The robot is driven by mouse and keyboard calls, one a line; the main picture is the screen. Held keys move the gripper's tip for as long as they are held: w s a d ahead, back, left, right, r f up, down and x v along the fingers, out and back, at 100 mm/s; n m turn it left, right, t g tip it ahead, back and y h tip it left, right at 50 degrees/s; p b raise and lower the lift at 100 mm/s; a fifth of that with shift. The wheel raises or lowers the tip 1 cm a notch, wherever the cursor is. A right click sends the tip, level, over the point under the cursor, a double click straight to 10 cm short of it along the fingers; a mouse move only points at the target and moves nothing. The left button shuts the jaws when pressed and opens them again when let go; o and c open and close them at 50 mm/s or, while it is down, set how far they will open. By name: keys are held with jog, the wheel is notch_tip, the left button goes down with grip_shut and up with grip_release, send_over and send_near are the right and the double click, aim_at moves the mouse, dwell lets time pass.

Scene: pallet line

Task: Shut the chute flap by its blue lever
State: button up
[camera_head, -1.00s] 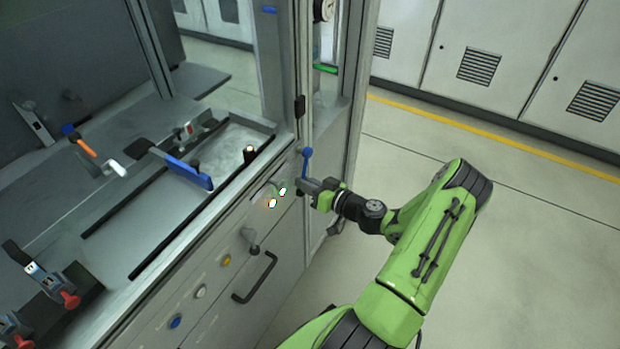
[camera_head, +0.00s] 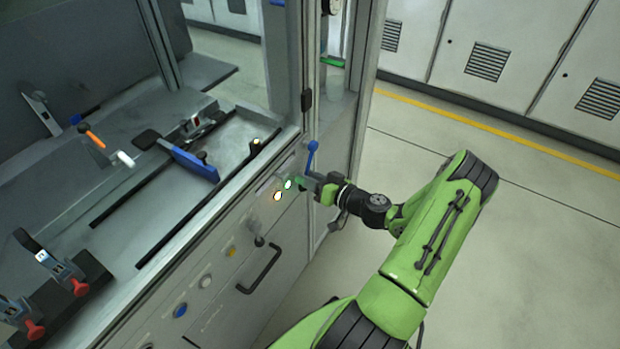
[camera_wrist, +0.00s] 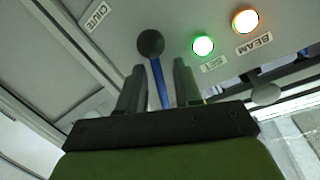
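The blue lever (camera_head: 312,152) stands upright on the machine's front, near its right corner post. In the wrist view the blue shaft (camera_wrist: 160,84) rises between my two fingers to a round knob that looks dark there. My gripper (camera_head: 308,181) is at the lower part of the lever; in the wrist view my gripper (camera_wrist: 160,85) is open, with a finger on each side of the shaft and visible gaps. A CHUTE label (camera_wrist: 97,15) is on the panel beyond the left finger. I cannot make out the flap itself or how far it stands open.
A lit green lamp (camera_wrist: 203,46) and an orange lamp (camera_wrist: 245,21) with a BEAM label sit right of the lever in the wrist view. A black drawer handle (camera_head: 260,270) juts out below. Open floor (camera_head: 540,240) lies to the right.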

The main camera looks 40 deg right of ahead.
jog(key=p+v, duration=0.2)
jog(key=v, duration=1.3)
jog(key=shift+s, duration=0.4)
jog(key=shift+d, duration=0.1)
jog(key=w+a+r+n+g+y+p, duration=0.35)
jog(key=a+r+n+g, duration=0.25)
jog(key=a+r+g, duration=0.7)
jog(key=s+a+r+m+t+h+p, duration=0.1)
jog(key=s+a+r+h+p, duration=0.1)
jog(key=s+a+r, duration=0.3)
jog(key=s+a+r+m+t+h+p, duration=0.2)
jog(key=s+a+r+h, duration=0.3)
jog(key=r, duration=0.7)
jog(key=shift+s+a+p, duration=0.4)
jog(key=shift+a+p, duration=0.35)
jog(key=shift+a, duration=0.35)
